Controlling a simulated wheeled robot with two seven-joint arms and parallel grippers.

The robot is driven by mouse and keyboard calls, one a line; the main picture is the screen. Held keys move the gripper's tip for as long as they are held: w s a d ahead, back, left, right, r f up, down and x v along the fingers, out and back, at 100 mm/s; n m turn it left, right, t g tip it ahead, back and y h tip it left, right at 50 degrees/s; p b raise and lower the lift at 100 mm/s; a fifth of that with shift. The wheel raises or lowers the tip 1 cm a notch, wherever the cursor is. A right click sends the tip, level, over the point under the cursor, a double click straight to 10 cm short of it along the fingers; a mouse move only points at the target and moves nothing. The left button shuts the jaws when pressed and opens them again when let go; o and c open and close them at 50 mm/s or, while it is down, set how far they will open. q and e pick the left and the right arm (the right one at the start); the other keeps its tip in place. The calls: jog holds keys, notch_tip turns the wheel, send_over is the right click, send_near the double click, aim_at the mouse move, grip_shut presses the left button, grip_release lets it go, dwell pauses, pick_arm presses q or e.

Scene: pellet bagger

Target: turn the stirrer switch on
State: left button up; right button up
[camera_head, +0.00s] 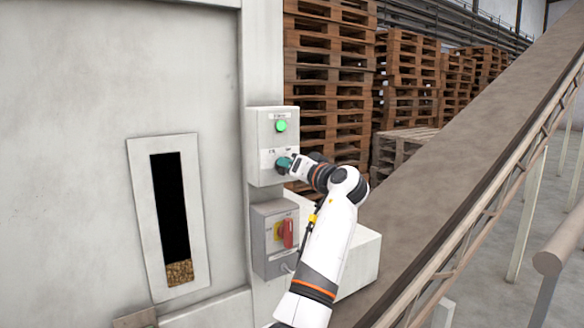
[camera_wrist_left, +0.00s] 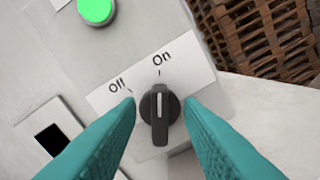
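The stirrer switch (camera_wrist_left: 160,118) is a black round knob with a raised grip and a white line, on a grey control box (camera_head: 259,133). Its label (camera_wrist_left: 145,75) reads "Off" and "On". The white line points up toward the "On" mark. My left gripper (camera_wrist_left: 160,103) has teal fingers, one on each side of the knob, with a visible gap to its raised grip. It is open. In the head view the left gripper (camera_head: 284,165) is at the lower part of the box and hides the knob. My right gripper is not in view.
A green lamp (camera_head: 281,126) is lit above the switch. Below is a second box (camera_head: 262,255) with a red and yellow rotary switch (camera_head: 286,233). A window (camera_head: 201,215) in the machine shows pellets at its bottom. A conveyor (camera_head: 480,165) slopes at right; pallets (camera_head: 327,90) stand behind.

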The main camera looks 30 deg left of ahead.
pick_arm(q)
jog(key=b+v, duration=0.6)
jog(key=v, duration=0.6)
jog(key=shift+f, duration=0.15)
